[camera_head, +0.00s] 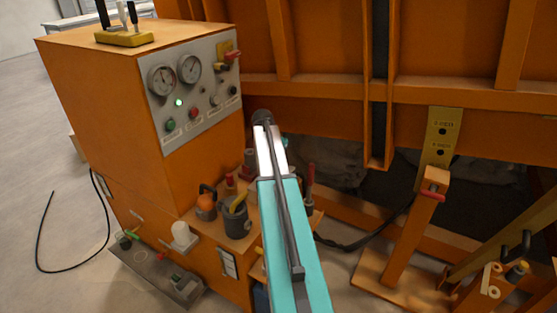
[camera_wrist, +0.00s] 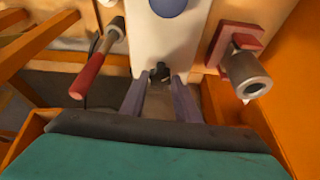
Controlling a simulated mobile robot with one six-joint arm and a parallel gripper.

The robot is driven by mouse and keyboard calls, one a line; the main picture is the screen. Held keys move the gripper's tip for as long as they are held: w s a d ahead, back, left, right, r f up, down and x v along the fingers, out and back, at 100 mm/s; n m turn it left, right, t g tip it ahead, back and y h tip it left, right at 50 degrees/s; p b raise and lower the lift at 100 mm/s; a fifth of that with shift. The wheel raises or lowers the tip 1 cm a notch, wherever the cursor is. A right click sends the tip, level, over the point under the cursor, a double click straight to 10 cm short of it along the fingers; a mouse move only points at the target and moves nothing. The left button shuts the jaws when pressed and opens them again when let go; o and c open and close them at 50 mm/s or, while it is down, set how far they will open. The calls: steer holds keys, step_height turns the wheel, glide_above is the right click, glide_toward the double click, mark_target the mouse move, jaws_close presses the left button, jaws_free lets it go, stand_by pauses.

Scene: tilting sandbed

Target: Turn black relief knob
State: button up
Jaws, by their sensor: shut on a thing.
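The black knob (camera_wrist: 160,70) sits low on a pale plate (camera_wrist: 155,40) in the wrist view. My gripper (camera_wrist: 160,82) has its two grey-purple fingers on either side of it, closed on it. The fingers partly frame the knob, and its exact angle is hard to tell. In the head view my teal and white arm reaches up from the bottom, ending in a dark tip beside the orange cabinet. The fingers and the held knob cannot be made out there.
In the wrist view a red-handled lever (camera_wrist: 92,70) is left of my fingers and a grey cylinder on a red base (camera_wrist: 246,75) is right. The head view shows a gauge panel (camera_head: 196,85), a shelf with a dark mug (camera_head: 237,220), and an orange post (camera_head: 415,228).

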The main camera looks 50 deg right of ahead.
steer(key=shift+m, duration=0.4)
steer(key=o, duration=1)
steer(key=shift+r, duration=0.1)
steer(key=v, duration=1.3)
steer(key=shift+w+a+r, duration=0.1)
steer(key=shift+w+r, duration=0.1)
steer(key=shift+r, duration=0.1)
